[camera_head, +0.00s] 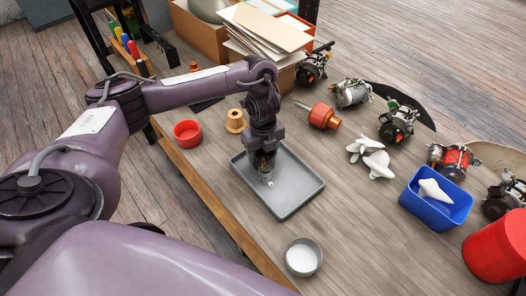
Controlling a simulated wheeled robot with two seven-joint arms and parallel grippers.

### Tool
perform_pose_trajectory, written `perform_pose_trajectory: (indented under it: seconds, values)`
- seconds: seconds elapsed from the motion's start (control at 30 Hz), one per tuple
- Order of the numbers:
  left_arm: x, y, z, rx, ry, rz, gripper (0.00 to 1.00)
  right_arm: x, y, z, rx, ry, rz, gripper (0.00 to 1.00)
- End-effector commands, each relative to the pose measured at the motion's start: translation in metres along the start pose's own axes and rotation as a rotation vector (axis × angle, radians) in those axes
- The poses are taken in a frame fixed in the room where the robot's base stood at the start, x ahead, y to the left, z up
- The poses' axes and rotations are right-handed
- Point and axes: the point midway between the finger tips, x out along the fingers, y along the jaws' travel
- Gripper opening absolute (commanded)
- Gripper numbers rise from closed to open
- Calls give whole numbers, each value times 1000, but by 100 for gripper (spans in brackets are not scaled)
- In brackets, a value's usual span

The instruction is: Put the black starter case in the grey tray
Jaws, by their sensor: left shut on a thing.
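The grey tray (298,195) lies on the wooden bench near the middle of the view. My left gripper (264,160) points down over the tray, shut on a small dark thing with a pale metal lower end (267,179). This looks like the black starter case, but the fingers hide most of it. Its lower end is over the tray floor; I cannot tell whether it touches. My right gripper is not in view.
Several starter-like units, such as a dark one (397,124), line the bench's right side. A blue bin (437,222), red cylinder (497,246), grey bowl (304,257), red bowl (187,133) and brass spool (235,121) stand around the tray. Bench between tray and bin is clear.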

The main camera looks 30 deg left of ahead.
Motion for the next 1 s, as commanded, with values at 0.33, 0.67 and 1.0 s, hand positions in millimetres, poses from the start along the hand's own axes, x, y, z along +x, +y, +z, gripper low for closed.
perform_pose_trajectory:
  seconds: [0.33, 0.67, 1.0]
  values:
    - [3, 0, 0, 0, 0, 1, 82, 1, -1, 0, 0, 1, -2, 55]
    - [-12, -1, 1, 1, -3, -2, 82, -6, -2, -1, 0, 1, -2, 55]
    - [-84, -1, 1, 1, -5, -3, 82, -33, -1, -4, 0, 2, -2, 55]
